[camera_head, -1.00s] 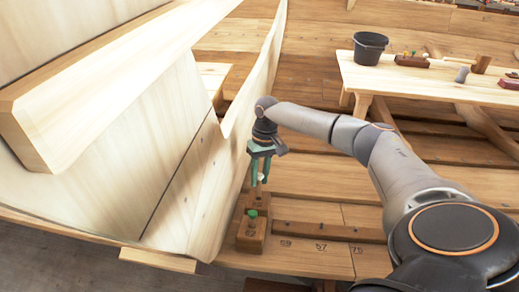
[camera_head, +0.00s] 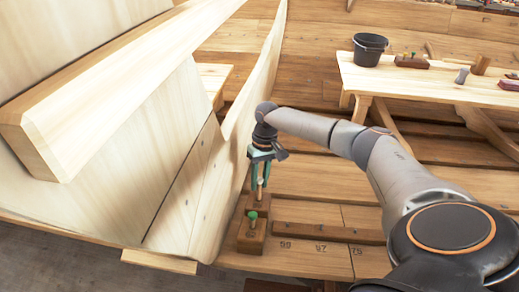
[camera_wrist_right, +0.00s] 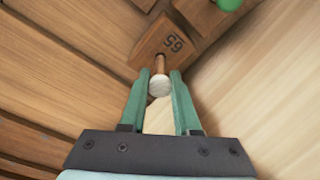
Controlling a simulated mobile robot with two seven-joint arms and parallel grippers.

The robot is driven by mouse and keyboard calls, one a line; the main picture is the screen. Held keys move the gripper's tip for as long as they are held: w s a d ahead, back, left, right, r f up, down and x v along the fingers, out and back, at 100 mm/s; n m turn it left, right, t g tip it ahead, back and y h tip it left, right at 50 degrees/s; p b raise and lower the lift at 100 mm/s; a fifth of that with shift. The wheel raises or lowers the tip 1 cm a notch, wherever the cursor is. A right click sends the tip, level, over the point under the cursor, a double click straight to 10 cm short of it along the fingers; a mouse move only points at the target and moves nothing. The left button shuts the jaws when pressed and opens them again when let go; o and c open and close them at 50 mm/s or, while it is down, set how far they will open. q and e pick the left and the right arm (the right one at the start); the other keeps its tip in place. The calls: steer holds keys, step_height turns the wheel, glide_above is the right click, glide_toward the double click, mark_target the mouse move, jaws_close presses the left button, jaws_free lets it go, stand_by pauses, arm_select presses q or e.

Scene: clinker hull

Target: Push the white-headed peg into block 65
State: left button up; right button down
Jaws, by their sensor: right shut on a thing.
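The white-headed peg (camera_wrist_right: 160,85) has a brown shank pointing at block 65 (camera_wrist_right: 162,45) in the right wrist view. The shank meets the block's face near the number; I cannot tell how deep it sits. My right gripper (camera_wrist_right: 160,75) has its green fingers either side of the peg just below its head and is shut on it. In the head view, my right gripper (camera_head: 259,188) points down over block 65 (camera_head: 262,203), with the white head (camera_head: 260,181) between its fingers. Block 65 is partly hidden there. My left gripper is not in view.
A block with a green-headed peg (camera_head: 252,217) stands just in front of block 65. The pale hull planking (camera_head: 205,190) rises close on the left. A bench (camera_head: 420,85) with a black bucket (camera_head: 369,48) and tools stands at the back right.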

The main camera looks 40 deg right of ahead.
steer(key=shift+x, duration=1)
steer(key=c, duration=0.6)
jaws_free()
steer(key=shift+s, duration=0.15)
steer(key=shift+o, duration=0.2)
steer(key=shift+r, duration=0.1)
steer(key=w+p+v, duration=0.1)
steer(key=p+v, duration=0.5)
steer(key=v, duration=0.1)
steer(key=shift+d+r, duration=0.15)
steer(key=shift+r, duration=0.2)
